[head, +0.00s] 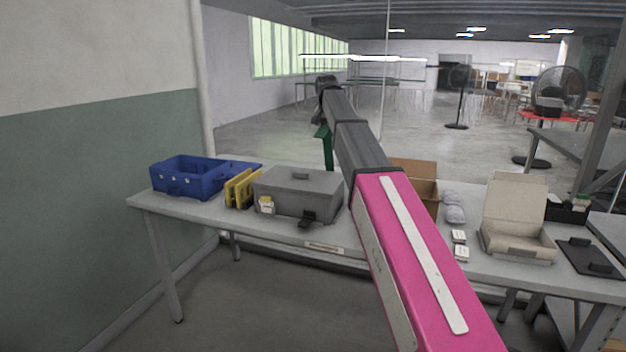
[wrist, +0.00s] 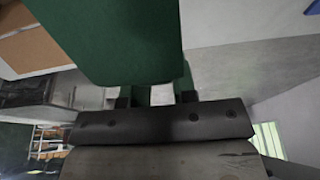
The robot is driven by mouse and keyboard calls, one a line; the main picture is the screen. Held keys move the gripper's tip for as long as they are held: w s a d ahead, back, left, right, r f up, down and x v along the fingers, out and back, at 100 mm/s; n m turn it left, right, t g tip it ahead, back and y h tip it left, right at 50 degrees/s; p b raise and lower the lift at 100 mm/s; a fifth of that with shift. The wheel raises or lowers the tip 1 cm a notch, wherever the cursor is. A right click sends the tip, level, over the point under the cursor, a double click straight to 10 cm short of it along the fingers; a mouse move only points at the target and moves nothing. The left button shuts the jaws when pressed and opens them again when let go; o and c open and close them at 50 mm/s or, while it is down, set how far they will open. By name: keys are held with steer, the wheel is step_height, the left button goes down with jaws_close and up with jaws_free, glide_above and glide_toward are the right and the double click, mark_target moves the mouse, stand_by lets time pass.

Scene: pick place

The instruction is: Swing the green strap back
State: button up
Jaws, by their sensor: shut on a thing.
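The green strap (head: 327,148) hangs upright below the far end of my arm, just behind the right part of the grey case (head: 290,194) on the table. In the wrist view the green strap (wrist: 115,35) fills the upper middle as a broad band, and more green shows between the two dark fingers. My gripper (wrist: 158,96) is shut on the green strap. In the head view its fingers are hidden by my arm. Where the strap's lower end is fixed cannot be told.
On the table (head: 230,218) a blue crate (head: 187,181) and yellow pieces (head: 238,188) stand left of the case. My arm crosses above the table.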

steer(key=shift+d+f, duration=0.1)
steer(key=shift+w+d+f, duration=0.2)
steer(key=shift+w+d, duration=0.05)
steer(key=shift+w, duration=0.5)
steer(key=shift+w+d+f, duration=0.15)
steer(key=shift+w+d, duration=0.15)
steer(key=shift+w, duration=0.4)
steer(key=shift+w+d+f, duration=0.2)
steer(key=shift+w+d, duration=0.05)
steer(key=shift+w, duration=0.5)
steer(key=o, duration=0.8)
steer(key=shift+c, duration=0.2)
steer(key=shift+s+r, duration=0.1)
steer(key=shift+s, duration=0.05)
steer(key=shift+s+a+r, duration=0.35)
steer(key=shift+s+r, duration=0.45)
steer(key=shift+s, duration=0.1)
steer(key=shift+s+a+r, duration=0.4)
steer(key=shift+s+r, duration=0.45)
steer(key=shift+s, duration=0.05)
steer(key=shift+s+a+r, duration=0.35)
steer(key=shift+s+r, duration=0.45)
steer(key=shift+s, duration=0.1)
